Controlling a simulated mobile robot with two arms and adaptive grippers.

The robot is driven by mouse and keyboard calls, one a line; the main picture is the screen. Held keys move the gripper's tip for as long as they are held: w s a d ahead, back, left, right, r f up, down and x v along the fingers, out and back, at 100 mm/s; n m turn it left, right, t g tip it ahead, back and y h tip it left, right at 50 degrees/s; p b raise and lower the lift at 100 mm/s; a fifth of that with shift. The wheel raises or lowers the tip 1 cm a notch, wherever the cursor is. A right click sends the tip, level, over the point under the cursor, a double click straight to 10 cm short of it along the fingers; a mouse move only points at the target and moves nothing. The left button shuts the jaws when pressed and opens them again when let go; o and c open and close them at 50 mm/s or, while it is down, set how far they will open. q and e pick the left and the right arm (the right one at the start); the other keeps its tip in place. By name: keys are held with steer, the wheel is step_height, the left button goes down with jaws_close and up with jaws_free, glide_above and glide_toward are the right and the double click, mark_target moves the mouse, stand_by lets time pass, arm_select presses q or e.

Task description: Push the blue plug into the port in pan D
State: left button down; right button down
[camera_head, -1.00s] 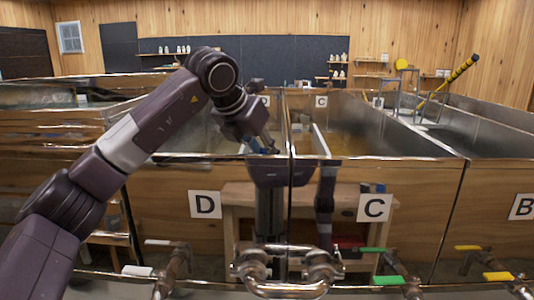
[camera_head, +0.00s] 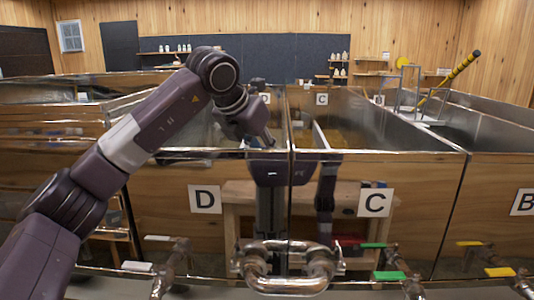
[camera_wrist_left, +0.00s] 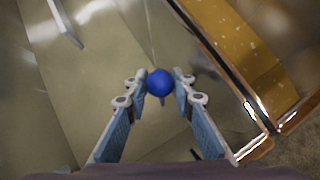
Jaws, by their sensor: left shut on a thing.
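The blue plug (camera_wrist_left: 159,82) shows as a round blue knob between my left fingertips in the left wrist view. My left gripper (camera_wrist_left: 160,84) is shut on it, with a pale fingertip on each side. In the head view my left wrist reaches over the front rim of pan D (camera_head: 165,184), and the fingers and plug are hidden behind that rim. Pan D's label (camera_head: 205,199) is on its front wall. Below the plug, the wrist view shows a pale metal pan floor (camera_wrist_left: 90,100). I cannot make out the port. My right gripper is not in view.
A thin divider separates pan D from pan C (camera_head: 440,185) on the right; the wrist view shows a metal wall edge (camera_wrist_left: 225,75) with amber liquid beyond it. Pipes and valves (camera_head: 290,268) stand in front. A yellow-black stick (camera_head: 448,80) rises at the back right.

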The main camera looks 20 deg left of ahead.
arm_select(q)
steer(key=c, duration=1.6)
jaws_free()
steer(key=v, duration=1.2)
steer(key=shift+a, duration=0.1)
steer(key=shift+f, duration=0.1)
